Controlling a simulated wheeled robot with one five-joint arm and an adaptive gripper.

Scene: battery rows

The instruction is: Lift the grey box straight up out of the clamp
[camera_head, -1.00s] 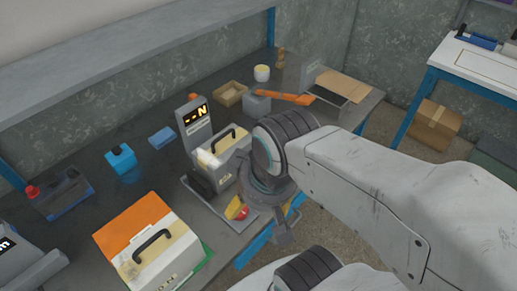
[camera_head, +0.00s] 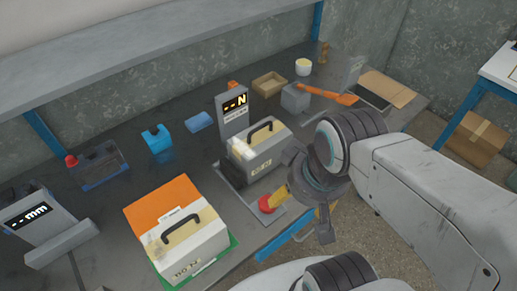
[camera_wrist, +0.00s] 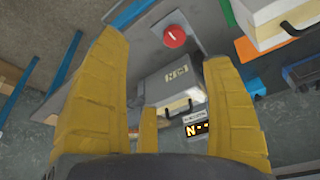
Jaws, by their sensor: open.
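The grey box (camera_head: 262,150) has a cream top with a black handle and stands upright on the bench, its left end in the black clamp (camera_head: 233,172). Its marked side shows in the wrist view (camera_wrist: 165,88). My gripper (camera_head: 281,195) hangs to the right and front of the box, by the red button (camera_head: 267,204), apart from the box. In the wrist view, its yellow fingers (camera_wrist: 163,60) are spread, and the box shows between and beyond them. Nothing is between the fingers. The arm and wrist hide part of the bench front.
A display reading "--N" (camera_head: 235,113) stands behind the box. A second, white box with a handle (camera_head: 185,245) is on an orange and green mat at front left.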

